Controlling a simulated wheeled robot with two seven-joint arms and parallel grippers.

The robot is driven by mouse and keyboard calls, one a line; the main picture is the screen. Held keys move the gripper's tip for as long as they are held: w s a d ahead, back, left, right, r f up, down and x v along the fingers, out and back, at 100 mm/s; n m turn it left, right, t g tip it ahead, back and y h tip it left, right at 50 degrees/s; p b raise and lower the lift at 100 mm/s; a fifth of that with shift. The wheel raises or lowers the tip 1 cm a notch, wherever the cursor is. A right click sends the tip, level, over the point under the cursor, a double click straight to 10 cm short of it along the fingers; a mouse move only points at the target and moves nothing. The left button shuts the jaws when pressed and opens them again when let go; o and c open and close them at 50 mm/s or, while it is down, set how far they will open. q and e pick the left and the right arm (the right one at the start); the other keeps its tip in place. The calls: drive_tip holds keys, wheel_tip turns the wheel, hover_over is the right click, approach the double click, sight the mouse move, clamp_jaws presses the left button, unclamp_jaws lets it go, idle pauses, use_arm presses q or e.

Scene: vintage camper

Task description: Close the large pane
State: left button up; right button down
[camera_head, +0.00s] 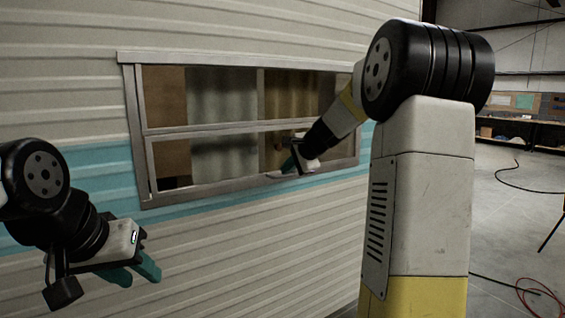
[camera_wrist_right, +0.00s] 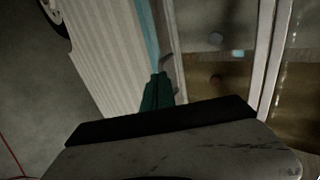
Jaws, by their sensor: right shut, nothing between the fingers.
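The camper window has a pale metal frame (camera_head: 137,130) and a horizontal rail (camera_head: 225,128) dividing it into an upper and a lower section. The pane (camera_head: 222,95) shows curtains behind it; I cannot tell how far any pane stands open. My right gripper (camera_head: 289,165) is shut and empty, at the lower window frame right of its middle. In the right wrist view its teal fingertips (camera_wrist_right: 158,88) are together beside the window's edge; contact is unclear. My left gripper (camera_head: 136,272) is open and empty, below and left of the window, away from it.
Ribbed camper siding (camera_head: 240,250) with a turquoise band (camera_head: 98,170) surrounds the window. Open concrete floor (camera_head: 510,215) with cables (camera_head: 540,292) lies at the right.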

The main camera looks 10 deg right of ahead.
sight(277, 177)
drive_tip(key=shift+x, duration=2.5)
drive_tip(key=shift+x, duration=0.95)
